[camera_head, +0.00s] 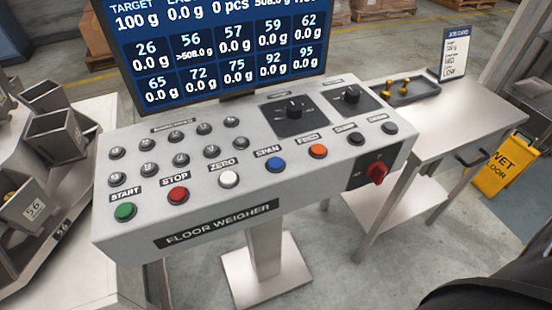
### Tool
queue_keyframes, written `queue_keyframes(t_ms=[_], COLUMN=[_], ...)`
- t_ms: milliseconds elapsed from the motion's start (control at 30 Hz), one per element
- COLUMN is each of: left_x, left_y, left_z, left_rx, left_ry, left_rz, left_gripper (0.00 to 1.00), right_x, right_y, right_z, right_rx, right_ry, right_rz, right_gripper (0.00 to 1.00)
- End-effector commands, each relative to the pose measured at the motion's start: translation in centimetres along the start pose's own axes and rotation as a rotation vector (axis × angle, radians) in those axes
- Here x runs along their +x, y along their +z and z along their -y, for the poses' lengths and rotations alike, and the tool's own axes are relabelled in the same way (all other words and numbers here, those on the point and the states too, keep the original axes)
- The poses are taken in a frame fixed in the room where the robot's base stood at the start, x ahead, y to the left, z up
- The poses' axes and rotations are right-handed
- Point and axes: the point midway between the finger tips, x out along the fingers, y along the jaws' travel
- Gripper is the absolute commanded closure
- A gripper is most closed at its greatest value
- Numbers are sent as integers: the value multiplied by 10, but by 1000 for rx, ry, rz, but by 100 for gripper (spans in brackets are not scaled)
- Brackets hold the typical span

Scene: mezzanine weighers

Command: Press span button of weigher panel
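The weigher panel (290,187) is a light grey console on a pedestal, labelled "FLOOR WEIGHER" on its front. The span button (275,165) is a blue round button under a "SPAN" label, in the middle of the front row. The white zero button (228,179) is to its left and the orange feed button (318,151) to its right. Nothing covers the span button. Neither of my grippers shows in the head view. A dark shape fills the lower right corner, and I cannot tell what it is.
A display screen (215,50) stands behind the panel. Red stop (178,194) and green start (125,211) buttons sit further left, and a red rotary switch (377,173) is at the right end. A steel table (450,116) stands right, metal buckets (58,135) left. The space above the buttons is clear.

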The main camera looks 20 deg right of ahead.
Motion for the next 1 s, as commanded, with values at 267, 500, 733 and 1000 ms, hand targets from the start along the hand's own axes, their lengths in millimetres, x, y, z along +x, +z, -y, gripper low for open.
queue_keyframes(t_ms=[267, 500, 733, 1000], left_x=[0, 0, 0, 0], left_y=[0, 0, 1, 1], left_z=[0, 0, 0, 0], left_rx=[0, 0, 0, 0], left_ry=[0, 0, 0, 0], left_rz=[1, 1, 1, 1], left_gripper=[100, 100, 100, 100], right_x=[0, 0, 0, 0], right_y=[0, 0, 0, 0], right_z=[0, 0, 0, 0], right_rx=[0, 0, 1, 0], right_ry=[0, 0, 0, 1], right_rz=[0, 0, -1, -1], right_gripper=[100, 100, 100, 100])
